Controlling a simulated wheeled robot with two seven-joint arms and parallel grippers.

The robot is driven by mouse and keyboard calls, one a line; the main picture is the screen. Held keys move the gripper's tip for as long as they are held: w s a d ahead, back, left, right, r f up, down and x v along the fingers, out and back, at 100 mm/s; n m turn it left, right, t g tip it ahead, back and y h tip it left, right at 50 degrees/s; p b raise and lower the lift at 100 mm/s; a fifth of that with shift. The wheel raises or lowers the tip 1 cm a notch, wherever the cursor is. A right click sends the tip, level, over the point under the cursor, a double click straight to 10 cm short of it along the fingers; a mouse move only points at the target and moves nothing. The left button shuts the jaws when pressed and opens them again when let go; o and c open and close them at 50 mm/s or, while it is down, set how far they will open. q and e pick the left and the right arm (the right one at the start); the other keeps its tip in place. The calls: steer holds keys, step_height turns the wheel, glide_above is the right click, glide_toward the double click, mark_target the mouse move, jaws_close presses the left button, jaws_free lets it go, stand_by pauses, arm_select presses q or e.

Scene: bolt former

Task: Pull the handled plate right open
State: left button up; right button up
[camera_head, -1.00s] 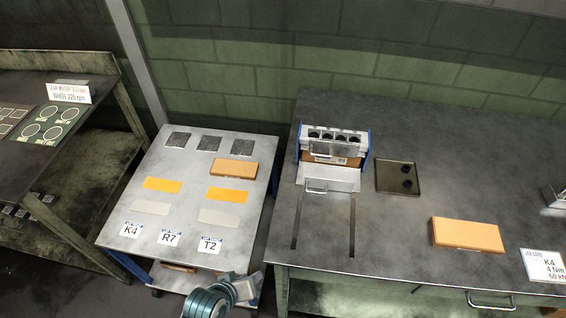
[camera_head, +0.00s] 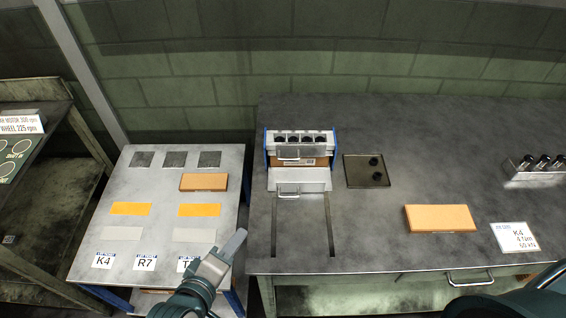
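The bolt former (camera_head: 300,138) stands at the back left of the dark workbench, with a row of dark holes on top and blue sides. A pale handled plate (camera_head: 285,182) is at its front, with a bar handle (camera_head: 302,194) on its near side. Two dark parallel slots run from there toward the bench's front edge. Another handle (camera_head: 297,154) is on the former's face above an orange-brown part. My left gripper (camera_head: 236,240) is over the front right of the side table, left of the slots and apart from the plate. Its finger opening cannot be made out. My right gripper is not visible.
A dark square tray (camera_head: 358,180) with two dark round pieces lies right of the former. The side table (camera_head: 120,185) holds orange and grey pieces.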

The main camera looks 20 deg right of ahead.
arm_select(q)
steer(key=w+d+r+n+t+h, duration=0.2)
steer(key=d+r+n+h, duration=0.1)
steer(key=r, duration=0.6)
steer(key=d+n, duration=0.1)
steer(key=d, duration=0.1)
steer(key=shift+d+r, duration=0.15)
steer(key=shift+d, duration=0.25)
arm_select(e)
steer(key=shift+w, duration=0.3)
arm_select(q)
steer(key=p, duration=0.3)
glide_toward(301, 147)
steer(key=w+f, duration=0.1)
steer(key=w, duration=0.1)
steer(key=w+d+f, duration=0.1)
steer(key=f, duration=0.1)
steer(key=shift+w, duration=0.4)
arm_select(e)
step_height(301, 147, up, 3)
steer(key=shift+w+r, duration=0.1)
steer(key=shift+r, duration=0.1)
arm_select(q)
jaws_close()
